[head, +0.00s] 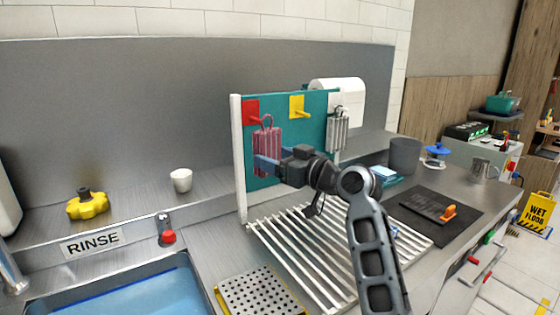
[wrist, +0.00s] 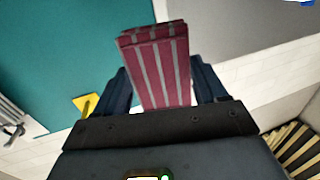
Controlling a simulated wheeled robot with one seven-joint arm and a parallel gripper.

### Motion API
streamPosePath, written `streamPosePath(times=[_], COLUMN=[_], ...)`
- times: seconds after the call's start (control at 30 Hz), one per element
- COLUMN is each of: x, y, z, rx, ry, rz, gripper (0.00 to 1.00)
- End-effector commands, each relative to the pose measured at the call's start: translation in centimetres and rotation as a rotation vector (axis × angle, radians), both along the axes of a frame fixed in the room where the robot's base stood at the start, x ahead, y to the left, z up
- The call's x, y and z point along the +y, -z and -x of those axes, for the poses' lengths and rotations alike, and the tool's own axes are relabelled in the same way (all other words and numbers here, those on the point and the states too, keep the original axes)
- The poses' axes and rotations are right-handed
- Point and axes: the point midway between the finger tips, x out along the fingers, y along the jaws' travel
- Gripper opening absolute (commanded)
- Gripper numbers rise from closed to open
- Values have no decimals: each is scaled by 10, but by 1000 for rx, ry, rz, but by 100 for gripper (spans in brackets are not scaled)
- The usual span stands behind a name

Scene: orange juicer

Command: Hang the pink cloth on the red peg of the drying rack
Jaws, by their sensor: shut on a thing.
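The pink cloth (head: 268,139), striped with grey, is upright with a loop at its top. My gripper (head: 266,161) is shut on its lower part, in front of the left side of the teal rack board (head: 318,133). The red peg (head: 255,118) sticks out of a red square on the board. The loop is right beside the peg's tip; I cannot tell whether it is around it. In the wrist view the cloth (wrist: 157,65) stands between my gripper's two dark fingers (wrist: 160,88). The red peg does not show there.
A yellow peg (head: 298,110) is bare mid-board. A grey striped cloth (head: 338,132) hangs at the board's right. White slats (head: 300,255) lie below. A white cup (head: 181,180), yellow knob (head: 87,203) and blue-filled sink (head: 125,290) are to the left.

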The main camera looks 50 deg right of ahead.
Motion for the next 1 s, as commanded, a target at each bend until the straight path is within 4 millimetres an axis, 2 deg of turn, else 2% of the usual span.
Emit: streamPosePath(times=[1.0], x=[-15], y=[7], z=[-52], rx=[-2], ry=[0], rz=[0], gripper=[43])
